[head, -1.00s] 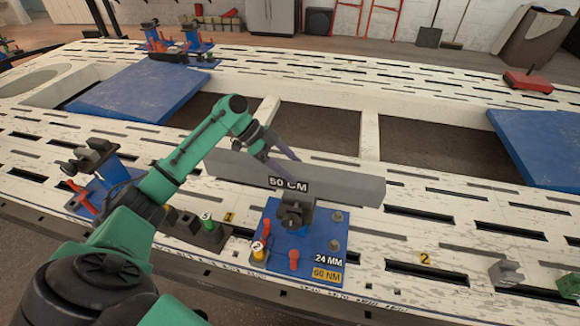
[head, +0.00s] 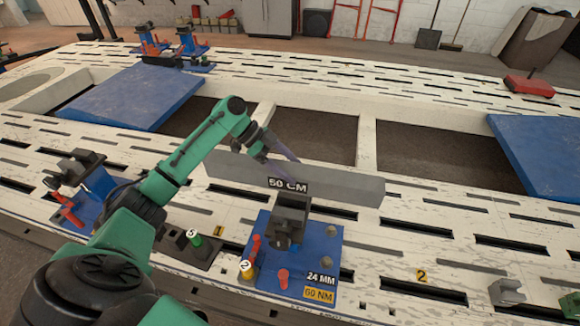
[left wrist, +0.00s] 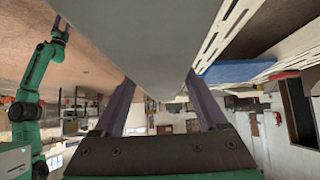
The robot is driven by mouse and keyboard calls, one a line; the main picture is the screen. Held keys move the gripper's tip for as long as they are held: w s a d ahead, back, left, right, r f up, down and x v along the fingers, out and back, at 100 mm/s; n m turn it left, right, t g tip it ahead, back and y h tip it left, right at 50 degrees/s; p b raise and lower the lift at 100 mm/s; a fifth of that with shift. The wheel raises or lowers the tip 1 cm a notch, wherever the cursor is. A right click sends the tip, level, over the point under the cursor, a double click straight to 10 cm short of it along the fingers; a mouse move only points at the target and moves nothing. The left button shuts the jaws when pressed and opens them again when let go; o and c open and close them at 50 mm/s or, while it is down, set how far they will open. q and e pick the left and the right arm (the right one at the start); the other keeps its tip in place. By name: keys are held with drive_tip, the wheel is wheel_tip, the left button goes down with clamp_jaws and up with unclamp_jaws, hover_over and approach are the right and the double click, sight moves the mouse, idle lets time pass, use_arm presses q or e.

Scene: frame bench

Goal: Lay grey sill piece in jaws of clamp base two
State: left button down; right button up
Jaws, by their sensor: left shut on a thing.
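The blue clamp base (head: 310,255) with a yellow post marked 2 stands below. Its dark jaws (head: 284,230) meet the bar's lower edge in the picture; I cannot tell whether they touch. A green arm, seemingly my right, ends in a small dark gripper (left wrist: 60,30) in the left wrist view.
A second clamp base (head: 85,195) stands at the left, with a dark block and a green post marked 3 (head: 193,238) between the two. Red pegs stand on the clamp base. Blue panels (head: 135,95) and openings lie behind.

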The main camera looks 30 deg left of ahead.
sight(252, 163)
use_arm(q)
drive_tip(key=shift+f+b, duration=2.3)
drive_tip(key=shift+f, duration=1.7)
drive_tip(key=shift+c, duration=0.2)
unclamp_jaws()
drive_tip(key=shift+o, duration=0.2)
drive_tip(key=shift+s+d, duration=0.1)
drive_tip(key=shift+s, duration=0.05)
drive_tip(key=shift+s+f, duration=0.1)
drive_tip(key=shift+f, duration=0.1)
drive_tip(key=v, duration=1.5)
drive_tip(key=shift+d+r, duration=0.15)
